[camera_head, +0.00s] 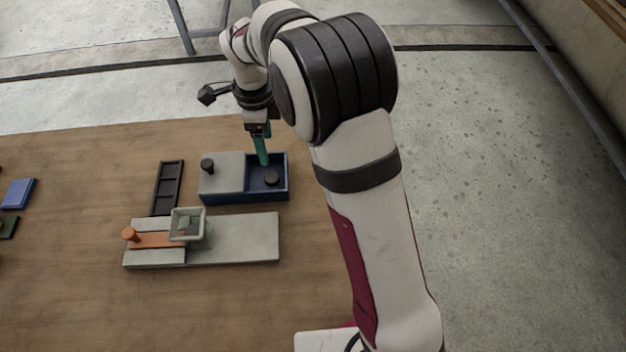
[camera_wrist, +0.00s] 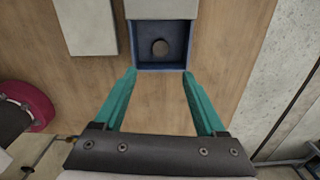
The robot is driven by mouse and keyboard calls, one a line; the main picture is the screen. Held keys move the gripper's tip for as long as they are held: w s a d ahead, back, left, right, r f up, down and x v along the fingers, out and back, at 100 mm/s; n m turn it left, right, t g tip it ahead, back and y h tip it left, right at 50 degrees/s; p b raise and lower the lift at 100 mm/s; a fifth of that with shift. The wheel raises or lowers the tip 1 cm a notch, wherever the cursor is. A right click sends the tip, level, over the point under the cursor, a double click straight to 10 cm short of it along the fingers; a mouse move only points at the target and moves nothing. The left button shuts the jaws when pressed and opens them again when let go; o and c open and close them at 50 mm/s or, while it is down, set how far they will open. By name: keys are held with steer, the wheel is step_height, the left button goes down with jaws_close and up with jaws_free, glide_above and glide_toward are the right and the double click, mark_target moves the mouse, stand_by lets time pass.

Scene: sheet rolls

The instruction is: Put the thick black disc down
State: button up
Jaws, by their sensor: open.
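My gripper (camera_head: 263,162) has teal fingers and is at the far side of the box in the head view. In the wrist view my gripper (camera_wrist: 158,71) is open, its fingers wide apart with nothing between them. The disc's thickness is hard to tell.
A grey lid (camera_head: 226,172) with a dark knob (camera_head: 207,165) covers the box's left part. A black slotted tray (camera_head: 167,188) stands left. In front is a grey base (camera_head: 240,240) with an orange slider (camera_head: 155,240) and a small square hopper (camera_head: 187,222).

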steer(key=s+d+r+n+y, duration=0.1)
steer(key=s+d+r+n, duration=0.4)
steer(key=s, duration=0.4)
steer(key=s+d+r+n, duration=0.3)
steer(key=s+d+r, duration=0.25)
steer(key=s, duration=0.35)
steer(key=s+d+f+n, duration=0.2)
steer(key=s+n, duration=0.3)
steer(key=s, duration=0.5)
steer(key=shift+s+y, duration=0.3)
steer(key=shift+y, duration=0.1)
steer(key=shift+d, duration=0.1)
